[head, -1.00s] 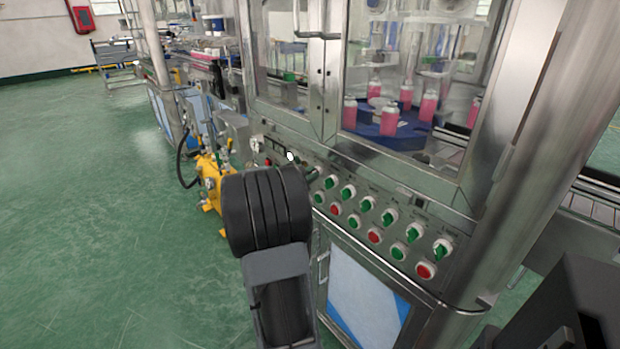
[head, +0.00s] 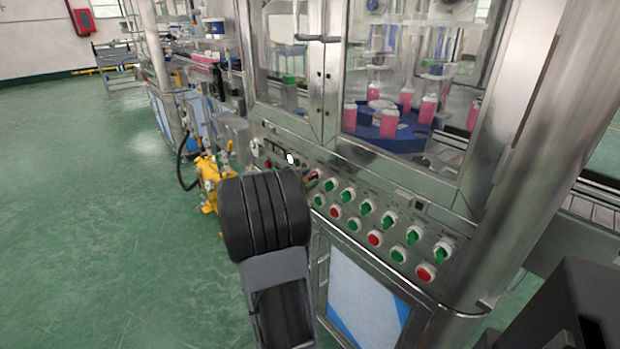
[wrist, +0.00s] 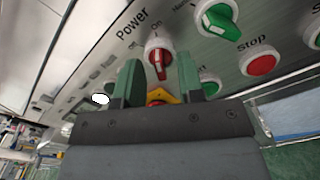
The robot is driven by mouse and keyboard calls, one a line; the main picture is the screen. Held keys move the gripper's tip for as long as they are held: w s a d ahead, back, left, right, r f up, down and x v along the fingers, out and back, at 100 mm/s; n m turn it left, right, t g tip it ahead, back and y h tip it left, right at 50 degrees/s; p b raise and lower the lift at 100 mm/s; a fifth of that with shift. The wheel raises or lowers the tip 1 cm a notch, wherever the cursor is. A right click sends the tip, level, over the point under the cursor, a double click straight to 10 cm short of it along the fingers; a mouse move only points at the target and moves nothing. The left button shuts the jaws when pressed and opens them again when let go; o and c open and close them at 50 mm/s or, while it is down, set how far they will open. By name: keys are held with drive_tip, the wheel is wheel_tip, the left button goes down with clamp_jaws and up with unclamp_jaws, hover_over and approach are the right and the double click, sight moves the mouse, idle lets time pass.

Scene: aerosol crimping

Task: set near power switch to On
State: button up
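The power switch (wrist: 158,60) is a red knob on a white ring on the steel panel, with the printed words "Power" and "On" by it in the wrist view. Its raised handle runs roughly up and down in that picture; I cannot tell its set position for sure. In the head view the red switch (head: 314,175) shows just right of my arm. My gripper (wrist: 160,66) is open, its two green fingers apart at either side of the knob's lower part, with a visible gap; contact is not clear. In the head view my wrist hides the fingers.
A red button on a yellow plate (wrist: 160,97) is partly hidden between my fingers. Green selector knobs (wrist: 218,20) and red stop buttons (wrist: 260,62) sit to the right. A yellow machine part (head: 207,180) stands left of the panel. Green floor is open at left.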

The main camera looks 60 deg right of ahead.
drive_tip(key=p+v, duration=0.1)
drive_tip(key=v, duration=1.1)
drive_tip(key=shift+a, duration=0.35)
drive_tip(key=shift+w, duration=0.15)
